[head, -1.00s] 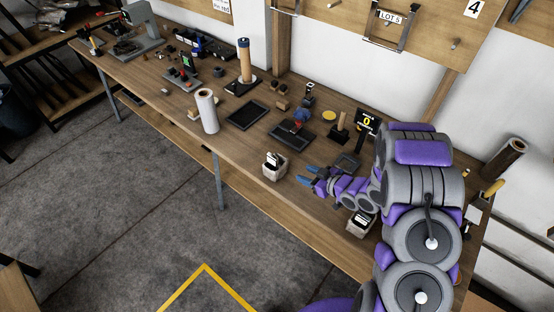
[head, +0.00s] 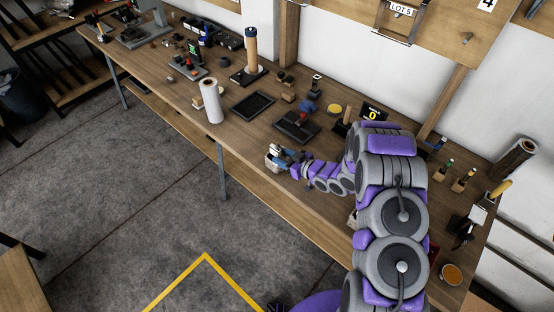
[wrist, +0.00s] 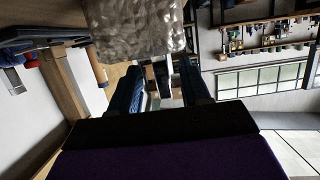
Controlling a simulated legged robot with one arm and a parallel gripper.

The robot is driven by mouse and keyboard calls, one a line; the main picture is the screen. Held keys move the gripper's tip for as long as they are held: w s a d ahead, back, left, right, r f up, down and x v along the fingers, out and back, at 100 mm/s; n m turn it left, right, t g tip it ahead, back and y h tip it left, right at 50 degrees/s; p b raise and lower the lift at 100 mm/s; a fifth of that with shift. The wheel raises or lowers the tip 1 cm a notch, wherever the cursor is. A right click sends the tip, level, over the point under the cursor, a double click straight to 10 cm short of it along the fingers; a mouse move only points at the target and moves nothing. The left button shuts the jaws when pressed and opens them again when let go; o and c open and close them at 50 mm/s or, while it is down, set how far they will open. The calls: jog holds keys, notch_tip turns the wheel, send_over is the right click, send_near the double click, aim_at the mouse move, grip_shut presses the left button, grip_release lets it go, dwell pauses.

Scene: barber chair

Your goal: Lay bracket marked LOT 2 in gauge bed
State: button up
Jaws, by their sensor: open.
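My gripper (head: 277,153) is at the small grey box (head: 272,163) near the bench's front edge, its fingers at the box's top. In the wrist view the two dark fingers (wrist: 166,86) are apart. Pale upright pieces (wrist: 163,76) show between them, below a mottled grey block (wrist: 135,28) that looks like the box. Whether the fingers touch the pieces is unclear. No mark LOT 2 is readable; the one readable lot label is LOT 5 (head: 401,11), on a metal frame on the wall. I cannot tell which item is the gauge bed.
The wooden bench (head: 240,145) runs along the wall. A black tray (head: 253,105), a dark plate with a blue item (head: 297,125), a white roll (head: 211,100) and a display reading 0 (head: 373,114) stand behind my gripper. Open floor lies in front.

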aim_at(272, 151)
jog(key=shift+w+a, duration=0.15)
jog(key=shift+w, duration=0.15)
jog(key=x, duration=0.4)
jog(key=b+x, duration=0.1)
jog(key=x, duration=0.1)
jog(key=shift+s+a+r, duration=0.3)
jog(key=shift+r, duration=0.05)
jog(key=shift+d, duration=0.3)
jog(key=shift+d+r, duration=0.1)
jog(key=shift+d, duration=0.3)
jog(key=shift+c, duration=1.1)
jog(key=shift+a, duration=0.1)
jog(key=c, duration=0.3)
jog(key=shift+a, duration=0.4)
grip_shut()
jog(key=shift+d, duration=0.15)
